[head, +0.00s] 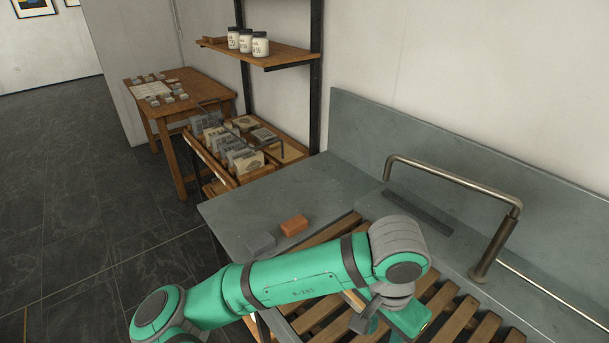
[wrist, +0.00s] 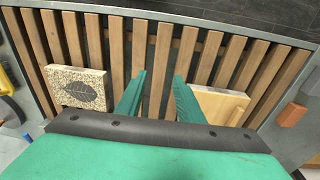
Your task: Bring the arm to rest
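My green arm (head: 300,282) reaches across the near part of the sink counter, bent at the wrist. In the wrist view my gripper (wrist: 159,82) has its two green fingers apart, with only wooden slats visible between them. It points down over the slatted rack (wrist: 160,45). In the head view the fingers are mostly hidden behind my wrist. A block with a dark leaf print (wrist: 77,89) lies on the slats left of the fingers. A pale wooden block (wrist: 217,103) lies to the right, partly hidden by the right finger.
A bent metal tap (head: 450,178) stands at right. A cart of upright plates (head: 222,150), a shelf with jars (head: 260,43) and a wooden table (head: 190,95) stand beyond.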

